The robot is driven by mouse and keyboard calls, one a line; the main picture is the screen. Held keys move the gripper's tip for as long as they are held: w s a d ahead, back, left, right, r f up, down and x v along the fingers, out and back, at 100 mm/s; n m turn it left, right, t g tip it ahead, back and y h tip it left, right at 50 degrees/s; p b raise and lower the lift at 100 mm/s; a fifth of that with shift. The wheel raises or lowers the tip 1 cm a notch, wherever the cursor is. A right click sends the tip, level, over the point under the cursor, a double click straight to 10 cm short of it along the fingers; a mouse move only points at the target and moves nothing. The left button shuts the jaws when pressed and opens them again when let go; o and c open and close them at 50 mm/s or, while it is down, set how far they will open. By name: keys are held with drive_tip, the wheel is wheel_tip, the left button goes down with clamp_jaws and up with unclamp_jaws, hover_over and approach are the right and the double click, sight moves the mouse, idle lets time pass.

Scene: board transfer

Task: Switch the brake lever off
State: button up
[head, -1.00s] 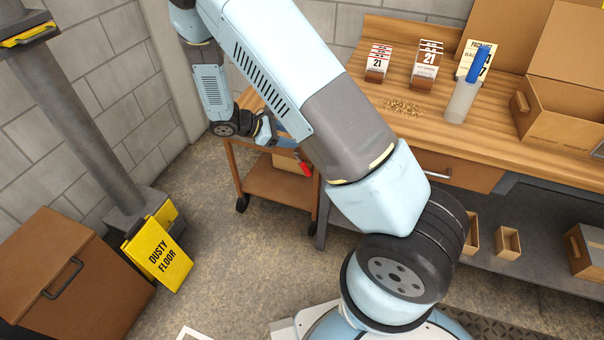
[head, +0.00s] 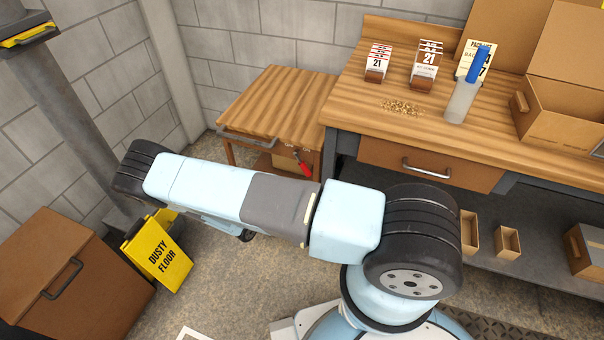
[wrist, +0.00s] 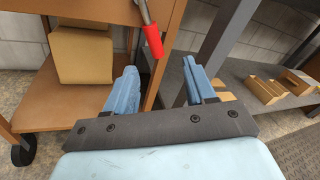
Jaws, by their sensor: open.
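The brake lever (head: 304,165) has a red grip on a metal stem, at the front right corner of the small wooden cart (head: 268,105). It slants down to the right in the head view. In the wrist view the lever's red grip (wrist: 154,42) hangs downward, above the gap between my blue fingers. My gripper (wrist: 158,80) is open and empty, with the fingers spread on either side of that gap. The fingertips do not appear to touch the lever.
The workbench (head: 345,105) stands right of the cart, its leg (wrist: 212,50) close right of my fingers in the wrist view. A cardboard box (wrist: 82,55) sits on the cart's lower shelf. A yellow floor sign (head: 157,253) and a brown box (head: 70,270) stand left.

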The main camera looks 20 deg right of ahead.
sight(305, 169)
drive_tip(key=w+d+f+n+t, duration=0.1)
drive_tip(key=w+d+f, duration=0.1)
drive_tip(key=w+d, duration=0.6)
drive_tip(key=d, duration=0.2)
drive_tip(key=shift+w+d+f+n, duration=0.2)
drive_tip(key=shift+w+d+n, duration=0.1)
drive_tip(key=shift+w+n, duration=0.1)
clamp_jaws()
idle(0.5)
